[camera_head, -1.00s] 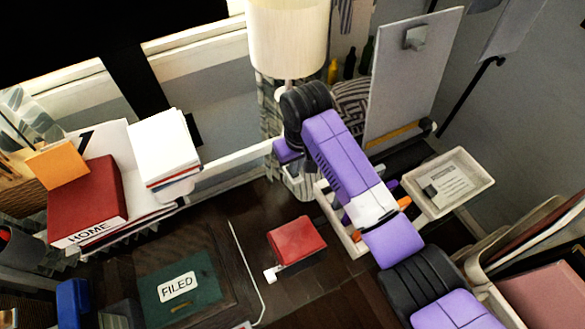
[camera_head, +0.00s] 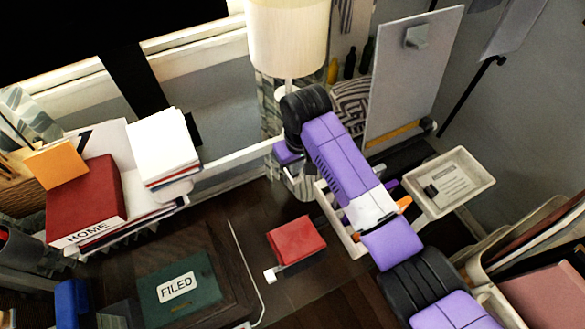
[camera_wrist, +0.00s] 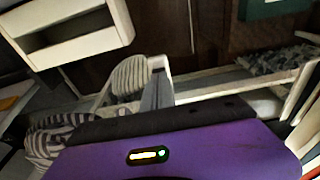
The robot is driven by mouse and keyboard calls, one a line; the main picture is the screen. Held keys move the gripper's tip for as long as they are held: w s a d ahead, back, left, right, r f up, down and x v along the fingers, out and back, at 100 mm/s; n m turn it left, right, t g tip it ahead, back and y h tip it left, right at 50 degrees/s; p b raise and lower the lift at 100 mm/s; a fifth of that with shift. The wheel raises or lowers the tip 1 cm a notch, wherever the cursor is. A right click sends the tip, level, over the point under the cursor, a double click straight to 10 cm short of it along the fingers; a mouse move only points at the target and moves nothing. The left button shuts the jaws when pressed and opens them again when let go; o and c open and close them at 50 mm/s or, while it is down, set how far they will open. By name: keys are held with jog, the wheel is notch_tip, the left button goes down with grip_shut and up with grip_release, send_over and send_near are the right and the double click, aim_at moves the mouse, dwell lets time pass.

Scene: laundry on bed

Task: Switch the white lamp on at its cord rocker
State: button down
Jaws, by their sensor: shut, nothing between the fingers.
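The white lamp (camera_head: 288,40) stands at the top centre of the head view, with a cream drum shade and a thin pale stem. My arm reaches up toward its base and covers part of it. I cannot make out the cord rocker with certainty in either view. My gripper's fingers (camera_wrist: 157,90) show in the wrist view as a narrow grey shape above the purple hand. They are shut and empty. In the head view the fingers are not clear; my wrist is just below the lamp's stem.
A red box (camera_head: 296,240) lies on the dark surface near a thin white line. A pale tray (camera_head: 486,187) is right of my arm. A white panel (camera_head: 408,75) stands behind. Books and papers fill the left. In the wrist view, a striped round thing (camera_wrist: 130,75) is beside the fingers.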

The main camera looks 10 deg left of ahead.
jog(key=shift+f, duration=0.4)
jog(key=shift+r, duration=0.1)
notch_tip(320, 180, up, 7)
jog(key=p, duration=0.6)
jog(key=shift+p, duration=0.4)
dwell(0.5)
